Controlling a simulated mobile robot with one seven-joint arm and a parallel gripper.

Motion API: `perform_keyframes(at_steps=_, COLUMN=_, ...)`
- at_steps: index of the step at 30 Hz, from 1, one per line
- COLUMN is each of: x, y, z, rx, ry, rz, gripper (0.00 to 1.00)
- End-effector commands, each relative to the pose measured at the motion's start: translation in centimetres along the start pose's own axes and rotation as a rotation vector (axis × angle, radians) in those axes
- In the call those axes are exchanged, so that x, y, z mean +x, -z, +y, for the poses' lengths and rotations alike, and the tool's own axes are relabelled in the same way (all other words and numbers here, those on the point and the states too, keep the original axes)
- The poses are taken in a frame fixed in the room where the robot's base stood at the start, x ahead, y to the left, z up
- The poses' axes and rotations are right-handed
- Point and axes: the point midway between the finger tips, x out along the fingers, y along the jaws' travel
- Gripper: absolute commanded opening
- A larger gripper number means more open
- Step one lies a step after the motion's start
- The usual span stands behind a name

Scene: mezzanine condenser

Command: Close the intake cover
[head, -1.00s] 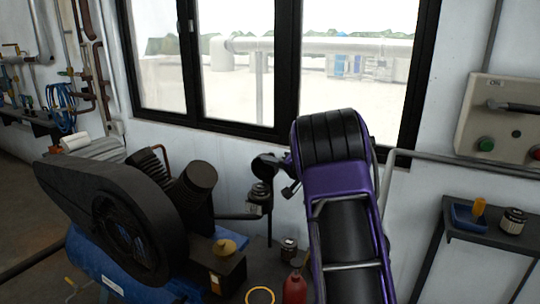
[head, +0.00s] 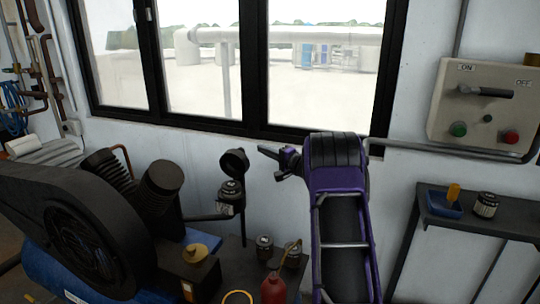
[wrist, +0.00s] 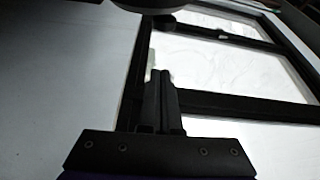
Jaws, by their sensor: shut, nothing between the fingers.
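The intake cover (head: 234,163) is a round black cap in the head view. It stands tilted up above the intake canister (head: 231,195), a dark labelled cylinder on a bracket by the wall, so the cover is open. My gripper (head: 266,153) is just right of the cover, at about its height, with its fingers pointing left. A small gap shows between them in the picture; depth is hard to judge. In the wrist view the gripper's fingers (wrist: 161,85) are together and empty. A dark rounded shape at that view's top edge cannot be identified.
A black and blue compressor (head: 90,235) stands at left. A red oil can (head: 273,288) and small jars (head: 264,248) are below the intake. At right are a switch box (head: 486,105) and a shelf (head: 470,222). The window (head: 250,65) is behind.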

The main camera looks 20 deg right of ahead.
Motion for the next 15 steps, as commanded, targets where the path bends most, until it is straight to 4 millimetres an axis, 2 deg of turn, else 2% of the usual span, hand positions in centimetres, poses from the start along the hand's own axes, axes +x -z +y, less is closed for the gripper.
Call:
perform_keyframes(at_steps=3, x=2.3, y=-0.1, z=0.1, rx=-0.003, ry=0.0, rz=-0.003, gripper=0.0)
perform_keyframes(at_steps=9, x=5.0, y=-0.1, z=0.1, rx=-0.003, ry=0.0, rz=-0.002, gripper=0.0)
perform_keyframes(at_steps=15, x=4.3, y=-1.8, z=0.0, rx=-0.001, ry=0.0, rz=-0.001, gripper=0.0)
